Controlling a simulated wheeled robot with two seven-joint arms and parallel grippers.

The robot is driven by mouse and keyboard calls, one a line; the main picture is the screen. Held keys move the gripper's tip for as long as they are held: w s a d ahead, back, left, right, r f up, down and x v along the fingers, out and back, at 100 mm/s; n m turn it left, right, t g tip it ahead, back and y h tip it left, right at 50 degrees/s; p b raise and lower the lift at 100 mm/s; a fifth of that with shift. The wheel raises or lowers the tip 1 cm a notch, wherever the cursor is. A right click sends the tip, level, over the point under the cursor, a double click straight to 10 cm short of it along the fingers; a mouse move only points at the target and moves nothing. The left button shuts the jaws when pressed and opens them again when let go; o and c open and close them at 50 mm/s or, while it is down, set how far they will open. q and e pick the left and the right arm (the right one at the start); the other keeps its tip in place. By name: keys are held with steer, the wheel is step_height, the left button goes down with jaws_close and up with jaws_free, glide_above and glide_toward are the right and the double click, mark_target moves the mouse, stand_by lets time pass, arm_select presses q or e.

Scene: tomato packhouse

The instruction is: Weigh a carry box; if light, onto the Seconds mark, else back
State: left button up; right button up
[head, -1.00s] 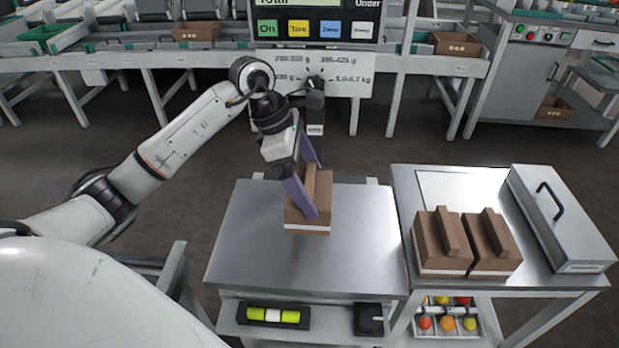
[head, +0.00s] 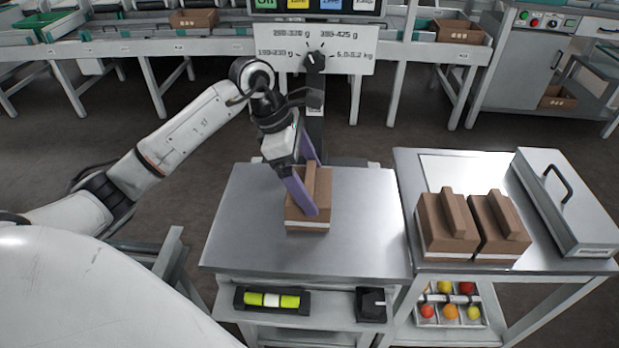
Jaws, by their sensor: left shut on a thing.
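My left gripper (head: 308,208) is shut on the raised handle of a brown carry box (head: 308,222) with a pale band near its base. The box is upright over the middle of the steel scale plate (head: 362,235). I cannot tell whether its underside touches the plate. No Seconds mark is readable. My right gripper is not in view.
Two similar brown boxes (head: 447,240) (head: 498,238) stand side by side on the right table (head: 415,172), in front of a pale rectangle. A grey lid-like case with a black handle (head: 566,205) lies right of them. Below are a green-vial level (head: 272,300) and a fruit tray (head: 452,324).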

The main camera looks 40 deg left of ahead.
arm_select(q)
steer(key=shift+f, duration=0.2)
stand_by(0.3)
steer(key=o, duration=0.8)
steer(key=shift+o, duration=0.2)
steer(key=shift+r+p, duration=2.2)
steer(key=shift+r, duration=1.3)
steer(key=shift+f, duration=0.1)
